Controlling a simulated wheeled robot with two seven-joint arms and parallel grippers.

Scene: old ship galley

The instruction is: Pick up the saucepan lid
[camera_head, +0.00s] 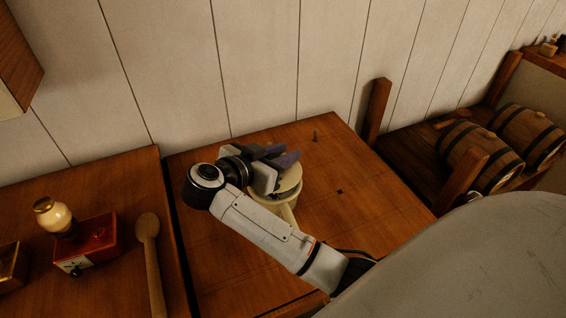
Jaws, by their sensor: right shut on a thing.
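A saucepan (287,214) with a cream body and handle stands on the wooden table, partly hidden behind my right forearm. Its pale round lid (291,179) is on or just above the pan's rim; I cannot tell whether a gap lies between them. My right gripper (281,159) is at the lid's top, its fingers closed on the lid's grip, which they hide. The arm comes in from the lower right, across the front of the pan. My left gripper is not in view.
On the left counter are a wooden spoon (150,250) and a red box grinder (90,245). Barrels (480,155) lie on a rack at right. A plank wall stands behind.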

